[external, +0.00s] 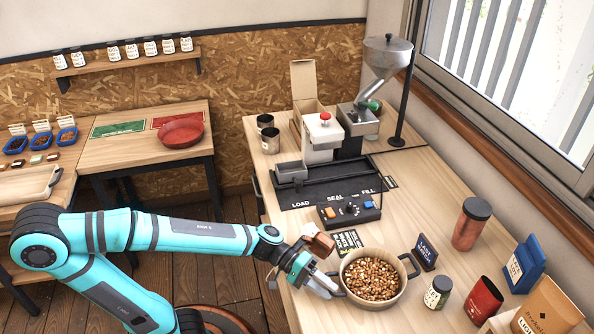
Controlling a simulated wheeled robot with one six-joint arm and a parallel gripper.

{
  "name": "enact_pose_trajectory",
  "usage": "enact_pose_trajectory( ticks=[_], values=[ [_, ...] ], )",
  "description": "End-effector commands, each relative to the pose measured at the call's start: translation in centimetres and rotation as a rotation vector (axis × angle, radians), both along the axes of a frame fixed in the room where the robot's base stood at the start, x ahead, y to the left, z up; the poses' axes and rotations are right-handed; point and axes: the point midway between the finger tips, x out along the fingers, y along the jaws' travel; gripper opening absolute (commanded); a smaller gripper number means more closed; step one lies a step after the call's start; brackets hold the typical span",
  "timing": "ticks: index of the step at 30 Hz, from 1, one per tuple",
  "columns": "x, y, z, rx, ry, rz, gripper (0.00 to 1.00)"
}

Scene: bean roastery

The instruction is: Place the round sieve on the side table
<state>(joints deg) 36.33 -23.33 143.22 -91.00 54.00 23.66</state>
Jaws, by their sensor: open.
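What looks like the round sieve (398,291), a tan round vessel with a dark handle on each side, stands upright on the long wooden workbench, full of brown beans (370,278). My gripper (333,285) is open at its left handle. I cannot tell whether the fingers are around the handle or only beside it. The side table (130,153) stands at the back left, with a green mat (117,129) and a red mat (177,117) on top.
A control box (348,210) and a sealing machine (322,137) stand behind the sieve. A small sign (425,253), a jar (438,292), a red pouch (484,300) and a brown canister (471,224) are to its right. The side table's green mat is clear.

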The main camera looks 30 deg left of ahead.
Motion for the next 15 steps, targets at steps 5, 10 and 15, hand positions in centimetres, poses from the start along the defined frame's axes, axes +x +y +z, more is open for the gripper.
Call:
enact_pose_trajectory(
  ticks=[5, 10, 15],
  values=[
    [-0.1, -1.5, -0.4, 0.000, 0.002, -0.002, 0.40],
    [-0.1, -2.1, -0.6, -0.001, 0.000, 0.000, 0.40],
    [-0.1, -2.1, -0.6, -0.001, 0.000, 0.000, 0.40]
  ],
)
